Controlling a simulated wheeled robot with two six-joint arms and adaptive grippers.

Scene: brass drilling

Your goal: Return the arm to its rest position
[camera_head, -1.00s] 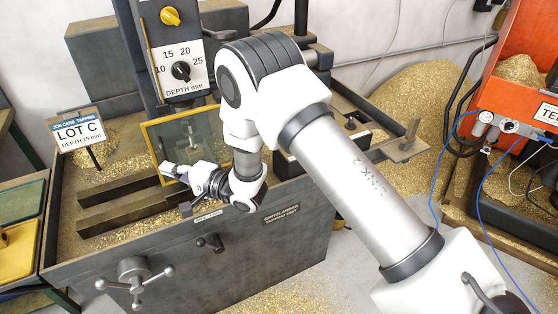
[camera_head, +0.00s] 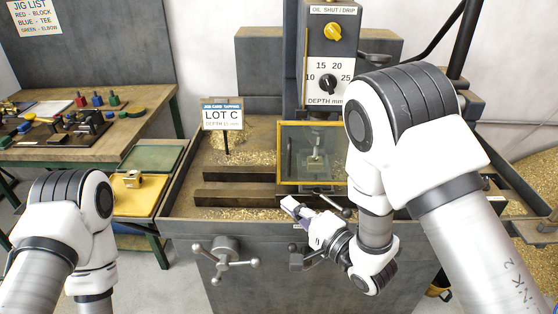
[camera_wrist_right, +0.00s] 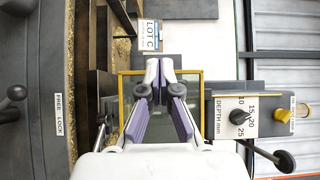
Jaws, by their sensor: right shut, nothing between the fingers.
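My right gripper (camera_head: 288,203) is in front of the drilling machine, just below the lower left of its yellow-framed clear guard (camera_head: 281,155). Its white fingers with purple pads are shut and hold nothing. In the right wrist view the gripper (camera_wrist_right: 161,82) points toward the guard (camera_wrist_right: 190,74), with its fingertips overlapping the pane in the picture. My right arm (camera_head: 470,220) comes in from the right and bends down at the elbow. My left arm (camera_head: 55,235) shows at the lower left, bent downward; its gripper is out of the picture.
The machine's front wall has a spoked handle (camera_head: 226,262) below my right gripper. A LOT C card (camera_head: 222,116) stands in the chip-strewn bed. The depth dial (camera_head: 327,84) is above the guard. A bench with jigs (camera_head: 150,118) and a yellow tray (camera_head: 134,200) stand at left.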

